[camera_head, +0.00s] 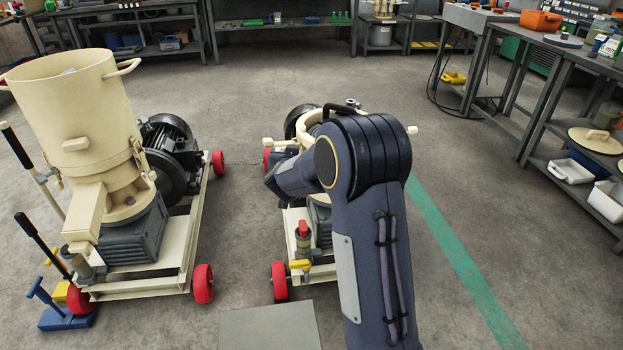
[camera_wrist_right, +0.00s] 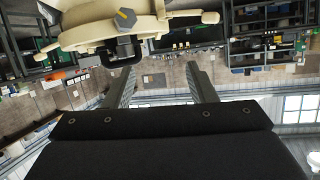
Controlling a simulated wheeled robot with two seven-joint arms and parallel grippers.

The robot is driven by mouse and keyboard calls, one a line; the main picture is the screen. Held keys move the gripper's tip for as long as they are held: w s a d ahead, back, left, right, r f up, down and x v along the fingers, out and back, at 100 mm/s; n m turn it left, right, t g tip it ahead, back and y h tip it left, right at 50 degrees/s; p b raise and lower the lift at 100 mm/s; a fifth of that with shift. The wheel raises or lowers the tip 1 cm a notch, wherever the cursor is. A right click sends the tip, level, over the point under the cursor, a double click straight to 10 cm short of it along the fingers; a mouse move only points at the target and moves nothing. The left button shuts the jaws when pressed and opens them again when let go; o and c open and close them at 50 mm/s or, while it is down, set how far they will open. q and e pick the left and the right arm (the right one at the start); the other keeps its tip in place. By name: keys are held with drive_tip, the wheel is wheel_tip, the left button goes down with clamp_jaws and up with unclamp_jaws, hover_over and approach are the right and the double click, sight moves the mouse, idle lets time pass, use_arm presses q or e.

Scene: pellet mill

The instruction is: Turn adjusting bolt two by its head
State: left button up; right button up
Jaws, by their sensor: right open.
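In the right wrist view a bolt with a grey hex head (camera_wrist_right: 125,18) and a yellow part sits on the cream ring (camera_wrist_right: 82,36) of a machine, at the top. No number shows on it, so I cannot tell whether it is bolt two. My right gripper (camera_wrist_right: 160,88) is open and empty, its two fingers pointing up towards the ring, with the bolt beyond and left of the middle. In the head view my right arm covers much of the smaller pellet mill (camera_head: 293,222), and the right gripper is hidden behind it. My left gripper is not in view.
A larger cream mill with a hopper (camera_head: 72,105) stands on a red-wheeled frame at left. A grey plate (camera_head: 270,326) lies in front of the smaller mill. Benches line the back and right. Floor right of my arm, with a green stripe (camera_head: 455,252), is clear.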

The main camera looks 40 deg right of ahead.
wheel_tip(320, 180, down, 8)
drive_tip(key=w+d+g+h+b, duration=0.2)
drive_tip(key=d+h+b, duration=0.15)
drive_tip(key=h, duration=0.25)
use_arm(q)
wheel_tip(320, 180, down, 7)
drive_tip(key=b, duration=0.2)
use_arm(e)
drive_tip(key=w+d+g+h, duration=0.1)
drive_tip(key=w+d, duration=0.2)
drive_tip(key=d, duration=0.3)
drive_tip(key=shift+d+f+m, duration=0.15)
drive_tip(key=shift+d+m, duration=0.05)
drive_tip(key=shift+m, duration=0.2)
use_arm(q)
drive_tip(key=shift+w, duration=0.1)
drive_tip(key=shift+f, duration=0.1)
use_arm(e)
drive_tip(key=c, duration=1)
